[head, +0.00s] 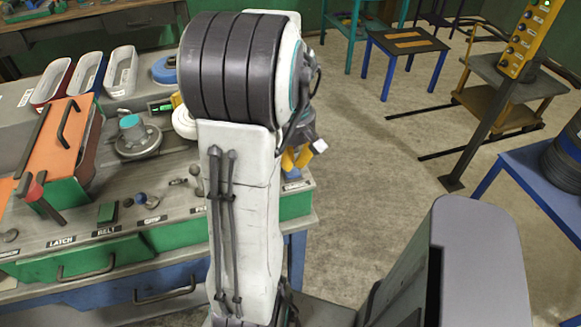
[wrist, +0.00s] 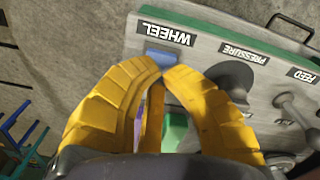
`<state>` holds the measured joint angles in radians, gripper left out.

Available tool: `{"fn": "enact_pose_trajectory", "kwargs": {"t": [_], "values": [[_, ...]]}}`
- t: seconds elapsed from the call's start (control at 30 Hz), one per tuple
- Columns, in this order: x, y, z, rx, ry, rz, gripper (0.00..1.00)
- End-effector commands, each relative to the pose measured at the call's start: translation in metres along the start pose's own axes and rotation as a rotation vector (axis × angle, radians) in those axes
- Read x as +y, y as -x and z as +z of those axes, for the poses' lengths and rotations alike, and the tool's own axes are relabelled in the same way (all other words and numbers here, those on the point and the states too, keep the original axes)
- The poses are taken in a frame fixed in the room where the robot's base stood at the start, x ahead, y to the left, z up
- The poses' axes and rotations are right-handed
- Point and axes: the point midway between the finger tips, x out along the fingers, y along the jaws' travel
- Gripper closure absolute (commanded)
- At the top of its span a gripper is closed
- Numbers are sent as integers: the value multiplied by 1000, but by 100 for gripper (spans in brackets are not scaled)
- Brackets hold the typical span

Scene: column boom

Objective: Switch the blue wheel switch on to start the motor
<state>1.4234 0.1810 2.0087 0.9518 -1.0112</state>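The blue wheel switch (wrist: 163,57) sits on the grey panel next to the WHEEL label (wrist: 167,33) in the wrist view. In the head view a bit of blue (head: 293,174) shows at the panel's right end, mostly hidden by my arm and gripper. My gripper (wrist: 161,72) has yellow fingers whose tips meet right at the switch's near edge; nothing shows between the tips. Whether they touch the switch, and whether it is on or off, I cannot tell. The gripper also shows in the head view (head: 297,158), beside my white arm. The motor is not clearly identifiable.
A dark round knob (wrist: 233,76) by the PRESSURE label and a grey lever (wrist: 292,106) by the FEED label stand beside the switch. The bench (head: 110,252) also carries an orange-topped box (head: 62,150) and several trays. Open floor (head: 365,170) lies right of the bench.

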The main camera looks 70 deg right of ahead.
Motion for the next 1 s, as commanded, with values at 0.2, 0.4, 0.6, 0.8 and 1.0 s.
{"fn": "enact_pose_trajectory", "kwargs": {"t": [0.2,0.4,0.6,0.8,1.0], "values": [[0,-4,0,0,0,0,100],[0,-6,0,0,0,0,100],[0,-9,0,0,0,0,100],[0,-12,0,0,0,0,100],[0,-14,0,0,0,0,100]]}}
